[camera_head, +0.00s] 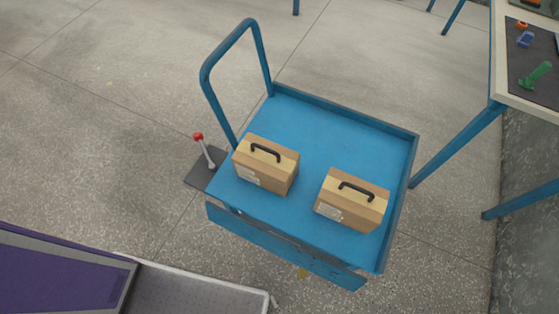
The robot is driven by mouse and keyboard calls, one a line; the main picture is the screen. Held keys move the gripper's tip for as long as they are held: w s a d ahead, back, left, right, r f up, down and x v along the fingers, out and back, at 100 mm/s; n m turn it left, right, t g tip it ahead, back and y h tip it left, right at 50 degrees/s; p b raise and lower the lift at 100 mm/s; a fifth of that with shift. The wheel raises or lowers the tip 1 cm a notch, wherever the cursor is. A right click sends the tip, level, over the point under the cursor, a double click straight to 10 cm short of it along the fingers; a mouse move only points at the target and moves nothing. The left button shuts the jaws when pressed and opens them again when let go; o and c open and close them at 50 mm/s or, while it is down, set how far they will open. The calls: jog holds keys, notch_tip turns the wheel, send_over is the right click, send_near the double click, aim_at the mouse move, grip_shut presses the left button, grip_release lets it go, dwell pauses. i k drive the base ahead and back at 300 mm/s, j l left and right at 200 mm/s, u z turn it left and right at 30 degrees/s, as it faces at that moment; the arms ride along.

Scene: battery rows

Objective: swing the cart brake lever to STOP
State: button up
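The cart (330,128) is a blue flat platform with low rims and a tall blue push handle at its far left side. The brake lever (206,154) is a thin grey rod with a red ball knob (198,136) on top. It rises from a dark plate (200,173) at the cart's left side and leans up and slightly left in the picture. No STOP marking can be read in this view. My gripper is not in view, so nothing is seen touching the lever.
Two cardboard boxes with black handles, a left one (265,172) and a right one (348,207), sit on the cart. A table (525,103) with a dark mat and small tools stands at the right. The speckled floor (100,110) left of the lever is clear.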

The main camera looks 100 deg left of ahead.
aim_at(204, 149)
jog(key=l+u, duration=0.15)
jog(key=u, duration=0.3)
jog(key=l+u, duration=0.15)
jog(key=u, duration=0.35)
jog(key=l+u, duration=0.15)
jog(key=u, duration=0.3)
jog(key=l+u, duration=0.15)
jog(key=u, duration=0.3)
jog(key=k+l+u, duration=0.65)
jog(key=k+l, duration=0.35)
